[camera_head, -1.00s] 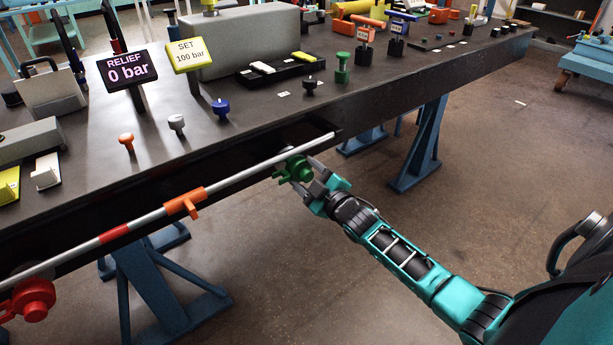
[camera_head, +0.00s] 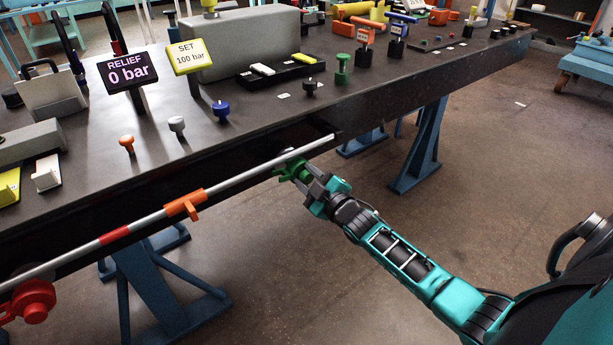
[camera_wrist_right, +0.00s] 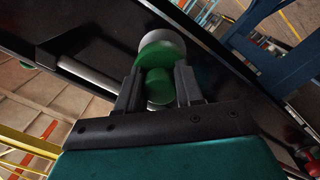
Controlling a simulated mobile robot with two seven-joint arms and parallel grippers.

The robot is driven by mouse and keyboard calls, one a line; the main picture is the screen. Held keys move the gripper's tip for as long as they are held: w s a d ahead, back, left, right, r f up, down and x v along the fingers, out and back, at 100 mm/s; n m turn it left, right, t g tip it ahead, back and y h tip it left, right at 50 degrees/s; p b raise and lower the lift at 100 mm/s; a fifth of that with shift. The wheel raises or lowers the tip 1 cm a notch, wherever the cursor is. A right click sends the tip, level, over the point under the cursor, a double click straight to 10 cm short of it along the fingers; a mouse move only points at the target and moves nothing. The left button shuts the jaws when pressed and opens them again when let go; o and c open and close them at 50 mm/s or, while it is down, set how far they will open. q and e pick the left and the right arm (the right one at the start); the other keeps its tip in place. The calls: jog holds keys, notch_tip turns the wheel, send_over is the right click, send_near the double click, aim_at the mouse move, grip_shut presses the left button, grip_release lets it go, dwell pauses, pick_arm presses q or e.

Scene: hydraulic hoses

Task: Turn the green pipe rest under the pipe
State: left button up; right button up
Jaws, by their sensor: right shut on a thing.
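The green pipe rest (camera_head: 289,170) sits at the bench's front edge near the right end of the grey pipe (camera_head: 240,176). In the right wrist view the green rest (camera_wrist_right: 158,88) shows a round green part between my fingers and a wider green and grey disc beyond. My right gripper (camera_head: 302,176) reaches in from the right and is shut on the green rest; the wrist view shows its fingers (camera_wrist_right: 157,92) on both sides. In the head view the fingers partly hide the rest. My left gripper is not in view.
An orange clip (camera_head: 185,204) sits around the pipe's middle and a red rest (camera_head: 34,301) stands at its left end. Signs reading RELIEF 0 bar (camera_head: 128,70) and SET 100 bar (camera_head: 188,57) stand on the bench (camera_head: 180,150). The floor right of the bench is open.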

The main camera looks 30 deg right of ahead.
jog(key=shift+r, duration=0.15)
jog(key=m+p, duration=0.2)
jog(key=m, duration=0.2)
jog(key=m+p, duration=0.1)
jog(key=m, duration=0.3)
jog(key=shift+p, duration=0.35)
jog(key=m, duration=0.7)
jog(key=shift+m+g+y, duration=0.3)
jog(key=shift+o, duration=0.2)
jog(key=shift+m, duration=0.8)
jog(key=shift+r, duration=0.1)
